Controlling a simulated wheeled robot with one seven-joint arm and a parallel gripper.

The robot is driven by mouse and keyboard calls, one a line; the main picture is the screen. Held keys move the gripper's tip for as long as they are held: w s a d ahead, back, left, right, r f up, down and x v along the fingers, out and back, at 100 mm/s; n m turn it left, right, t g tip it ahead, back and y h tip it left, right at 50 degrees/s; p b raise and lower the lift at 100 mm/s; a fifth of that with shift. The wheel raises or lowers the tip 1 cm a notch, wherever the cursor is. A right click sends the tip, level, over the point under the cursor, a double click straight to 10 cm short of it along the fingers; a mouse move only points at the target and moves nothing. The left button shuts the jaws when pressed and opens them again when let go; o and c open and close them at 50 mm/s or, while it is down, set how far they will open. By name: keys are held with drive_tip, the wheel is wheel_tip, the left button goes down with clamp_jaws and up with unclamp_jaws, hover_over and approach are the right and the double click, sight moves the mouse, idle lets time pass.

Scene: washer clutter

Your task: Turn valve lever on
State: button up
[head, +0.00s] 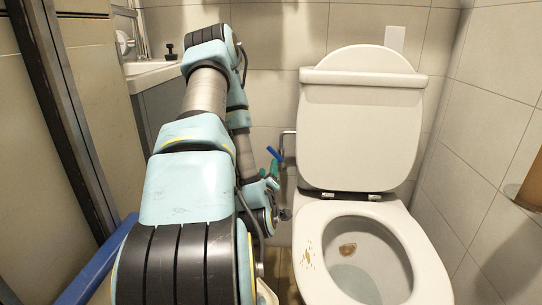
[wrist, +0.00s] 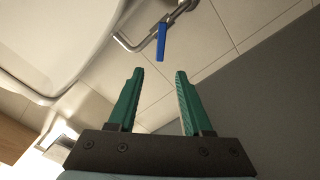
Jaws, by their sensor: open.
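The valve lever (wrist: 161,42) is a blue handle on a metal pipe in the wrist view. It lies beyond my fingertips, a little above the gap between them. In the head view the blue lever (head: 273,153) shows beside the toilet, near the pipe on the wall. My gripper (wrist: 158,72) has two green fingers, spread apart with nothing between them. In the head view a green part of my gripper (head: 274,168) shows just below the lever, partly hidden by my arm. The fingers look apart from the lever.
The toilet (head: 360,130) stands right of the lever with its lid up. Its white body also fills the upper left of the wrist view (wrist: 50,45). A metal pipe (wrist: 128,43) runs along the tiled wall. A sink (head: 150,75) is at the back left.

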sight(271, 151)
drive_tip(key=w+b, duration=0.1)
drive_tip(key=w, duration=0.9)
drive_tip(key=shift+w, duration=0.3)
drive_tip(key=shift+c, duration=0.3)
clamp_jaws()
